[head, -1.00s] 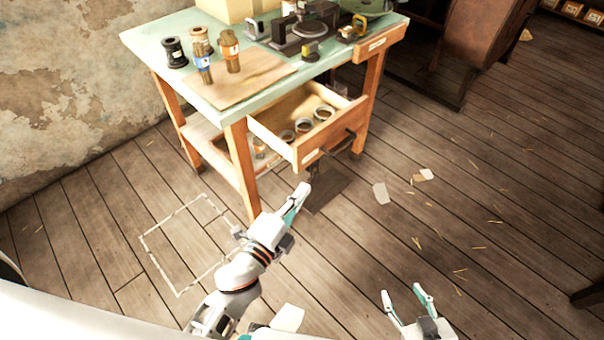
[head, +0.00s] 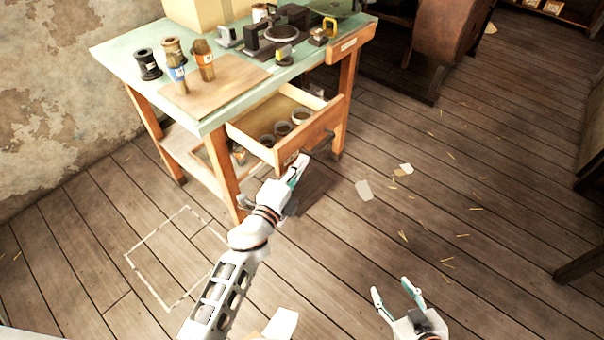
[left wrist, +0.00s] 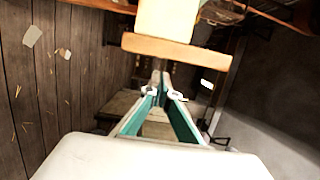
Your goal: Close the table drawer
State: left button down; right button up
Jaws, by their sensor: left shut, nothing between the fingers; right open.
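The table drawer (head: 306,138) is pulled out from under the green-topped work table (head: 118,50). Its wooden front has a dark handle and a pale label, and ring-shaped parts lie inside. My left gripper (head: 302,161) is shut and empty. Its tips overlap the lower part of the drawer front in the head view; I cannot tell whether they touch. In the left wrist view the closed fingers (left wrist: 161,78) point at a wooden bar (left wrist: 175,51), whose identity is unclear. My right gripper (head: 391,285) is open and empty above the floor, low in the head view.
Spools and bottles stand near a wooden board (head: 222,88) on the table, with a press (head: 283,35) behind. Paper scraps (head: 364,190) lie on the plank floor. The floor right of the drawer is mostly clear. A lower shelf (head: 185,140) sits under the table.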

aim_at(242, 127)
pick_arm(q)
jog(key=shift+w+a, duration=0.5)
jog(key=shift+a, duration=0.25)
pick_arm(e)
jog(key=shift+s+a+f, duration=0.1)
jog(key=shift+s, duration=0.25)
pick_arm(q)
jog(key=shift+w+a, duration=0.2)
jog(key=shift+a, duration=0.1)
jog(key=w+a, duration=0.4)
jog(key=a, duration=0.1)
jog(key=w+a+b, duration=0.1)
jog(key=w+a, duration=0.3)
jog(key=a, duration=0.2)
jog(key=w+a+b, duration=0.1)
jog(key=w+a, duration=0.3)
jog(key=a, duration=0.1)
jog(key=shift+a+f, duration=0.1)
jog(key=shift+a, duration=0.25)
jog(key=shift+w+a, duration=0.55)
jog(key=shift+a, duration=0.1)
jog(key=shift+a+r, duration=0.1)
jog(key=shift+r, duration=0.15)
pick_arm(e)
jog(key=shift+w+d+f, duration=0.4)
jog(key=shift+w+f, duration=0.1)
